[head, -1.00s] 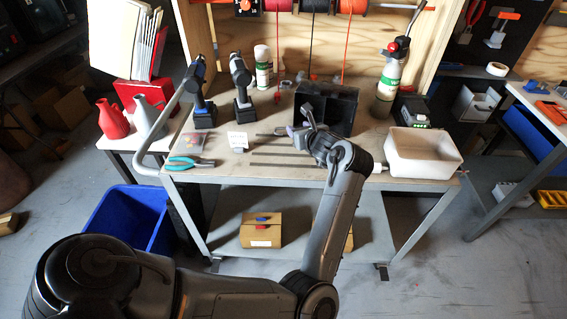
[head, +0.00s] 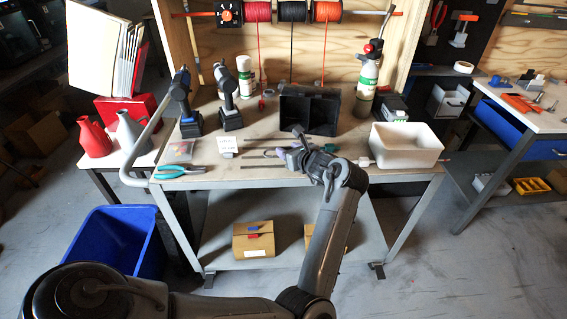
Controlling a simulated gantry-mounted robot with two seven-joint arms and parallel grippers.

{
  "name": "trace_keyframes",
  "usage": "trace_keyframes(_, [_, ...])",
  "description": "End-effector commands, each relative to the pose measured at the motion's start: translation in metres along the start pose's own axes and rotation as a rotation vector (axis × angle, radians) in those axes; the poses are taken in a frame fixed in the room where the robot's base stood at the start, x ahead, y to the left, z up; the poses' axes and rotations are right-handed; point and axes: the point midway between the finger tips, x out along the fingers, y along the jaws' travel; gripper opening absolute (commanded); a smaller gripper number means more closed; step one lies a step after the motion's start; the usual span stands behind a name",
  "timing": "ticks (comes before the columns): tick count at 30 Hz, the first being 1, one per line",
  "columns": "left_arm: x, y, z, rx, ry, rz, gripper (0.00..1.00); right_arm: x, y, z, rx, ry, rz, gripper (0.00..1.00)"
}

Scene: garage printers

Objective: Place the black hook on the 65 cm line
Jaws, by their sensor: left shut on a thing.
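My left gripper (head: 287,153) is low over the middle of the workbench (head: 215,172), in front of the black open bin. It is shut, its fingers pointing left and away from me. A thin dark curved shape at its fingertips looks like the black hook (head: 269,152); the gripper hides part of it. I cannot tell whether it touches the bench. Flat dark strips (head: 262,165) lie on the bench just left of and below the gripper. I cannot make out a 65 cm line. My right gripper is not in view.
The black bin (head: 308,112) stands behind the gripper, the white tub (head: 408,150) to its right. Teal-handled pliers (head: 172,173) lie at the front left. Spray bottles stand at the back.

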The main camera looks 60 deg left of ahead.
Motion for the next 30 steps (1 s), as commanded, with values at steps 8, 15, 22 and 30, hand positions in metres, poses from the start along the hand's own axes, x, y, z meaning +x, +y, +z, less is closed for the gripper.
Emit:
trace_keyframes(8, [0.023, 0.009, -0.005, 0.001, 0.000, 0.000, 0.17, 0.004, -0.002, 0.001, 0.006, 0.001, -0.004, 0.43])
trace_keyframes(15, [0.031, 0.009, -0.022, 0.004, 0.001, 0.000, 0.17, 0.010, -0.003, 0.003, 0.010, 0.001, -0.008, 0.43])
trace_keyframes(22, [0.039, 0.009, -0.042, 0.001, 0.000, -0.001, 0.17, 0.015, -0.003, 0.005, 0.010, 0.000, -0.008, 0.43])
trace_keyframes(30, [0.039, 0.009, -0.042, 0.000, 0.000, -0.001, 0.17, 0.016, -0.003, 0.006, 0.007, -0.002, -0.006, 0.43])
